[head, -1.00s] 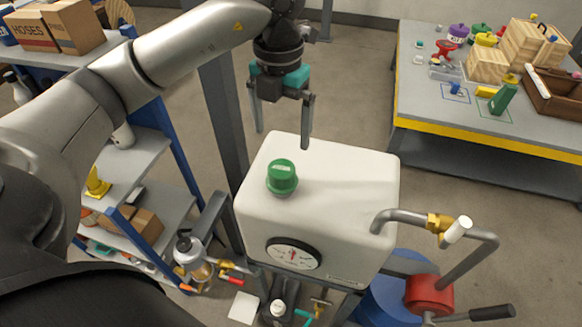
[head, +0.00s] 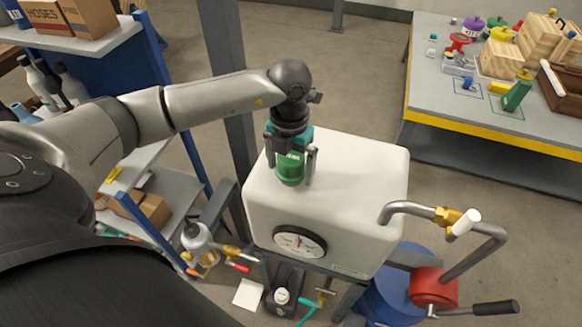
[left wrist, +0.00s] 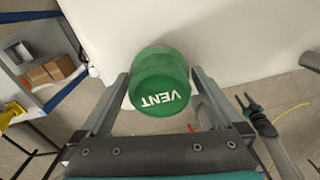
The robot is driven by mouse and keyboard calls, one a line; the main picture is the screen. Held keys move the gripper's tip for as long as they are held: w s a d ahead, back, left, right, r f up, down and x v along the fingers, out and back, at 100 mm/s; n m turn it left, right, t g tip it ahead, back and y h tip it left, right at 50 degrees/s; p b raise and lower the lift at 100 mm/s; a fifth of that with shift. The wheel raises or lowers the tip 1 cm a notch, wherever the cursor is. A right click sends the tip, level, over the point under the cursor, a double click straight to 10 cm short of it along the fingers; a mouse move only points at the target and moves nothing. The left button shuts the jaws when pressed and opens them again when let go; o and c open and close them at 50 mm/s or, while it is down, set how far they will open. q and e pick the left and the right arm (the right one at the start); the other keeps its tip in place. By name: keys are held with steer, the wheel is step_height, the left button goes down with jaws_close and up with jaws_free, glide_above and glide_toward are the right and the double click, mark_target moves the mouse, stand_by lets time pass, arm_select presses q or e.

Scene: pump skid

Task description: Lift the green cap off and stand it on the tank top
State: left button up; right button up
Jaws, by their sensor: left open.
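The green cap (head: 290,168) sits upright on the left part of the white tank's top (head: 355,180). In the left wrist view the cap (left wrist: 160,82) shows the word VENT on its top. My left gripper (head: 290,182) is lowered over the tank with one finger on each side of the cap. In the left wrist view its fingers (left wrist: 163,105) stand apart, with the cap between them; a gap shows on the right side, and contact on the left cannot be told. The neck under the cap is hidden.
A bent grey pipe (head: 425,208) with a brass fitting rises at the tank's right. A round gauge (head: 300,242) is on its front. A blue-framed shelf (head: 175,100) stands left, a table (head: 440,95) at back right. The tank top right of the cap is clear.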

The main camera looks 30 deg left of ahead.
mark_target(290, 158)
arm_select(q)
steer(key=shift+f, duration=0.2)
steer(key=c, duration=1.3)
steer(key=shift+r, duration=0.1)
step_height(290, 158, up, 20)
steer(key=shift+p, duration=0.7)
